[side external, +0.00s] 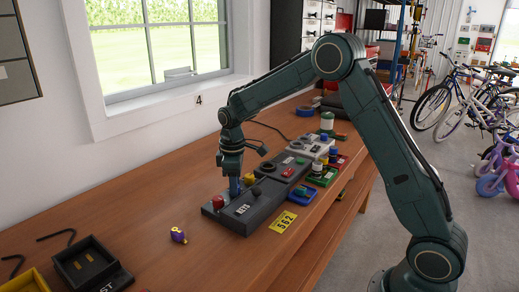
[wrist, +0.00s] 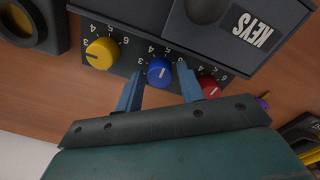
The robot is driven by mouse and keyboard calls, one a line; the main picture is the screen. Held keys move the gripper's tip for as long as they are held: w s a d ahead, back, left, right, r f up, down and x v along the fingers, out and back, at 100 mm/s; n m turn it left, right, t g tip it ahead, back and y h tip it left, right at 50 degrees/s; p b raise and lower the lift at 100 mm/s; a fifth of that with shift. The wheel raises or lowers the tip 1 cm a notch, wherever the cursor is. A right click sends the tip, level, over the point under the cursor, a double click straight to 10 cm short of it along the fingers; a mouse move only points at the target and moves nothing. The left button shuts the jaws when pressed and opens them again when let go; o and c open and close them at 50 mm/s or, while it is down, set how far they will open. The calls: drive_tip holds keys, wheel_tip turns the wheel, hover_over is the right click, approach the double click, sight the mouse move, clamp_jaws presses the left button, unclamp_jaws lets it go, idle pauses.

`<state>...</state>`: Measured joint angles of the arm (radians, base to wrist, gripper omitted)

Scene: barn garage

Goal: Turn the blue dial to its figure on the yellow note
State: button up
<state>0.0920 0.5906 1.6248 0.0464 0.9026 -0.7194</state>
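The blue dial (wrist: 159,72) sits between a yellow dial (wrist: 101,53) and a red dial (wrist: 208,86) on a dark panel in the wrist view. It has a short white mark; I cannot tell for sure which figure it points to. My gripper (wrist: 159,77) is open, one finger on each side of the blue dial, with gaps showing. In the side view my gripper (side external: 234,186) points down at the near left end of the panel and hides the blue dial. The yellow note (side external: 284,222) lies on the bench beside the panel and appears to read 562.
A box lid marked KEYS (wrist: 240,25) adjoins the dials. A purple-and-yellow small object (side external: 178,235) and a dark tray (side external: 85,265) stand on the bench at left. Further boxes and coloured blocks (side external: 320,175) fill the bench behind.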

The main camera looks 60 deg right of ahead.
drive_tip(key=c, duration=0.6)
drive_tip(key=shift+m, duration=0.5)
drive_tip(key=m, duration=0.3)
drive_tip(key=shift+m, duration=0.3)
drive_tip(key=m, duration=0.4)
drive_tip(key=shift+a, duration=0.1)
drive_tip(key=shift+r+m, duration=0.1)
drive_tip(key=shift+m, duration=0.2)
drive_tip(key=o, duration=1)
drive_tip(key=shift+c, duration=0.2)
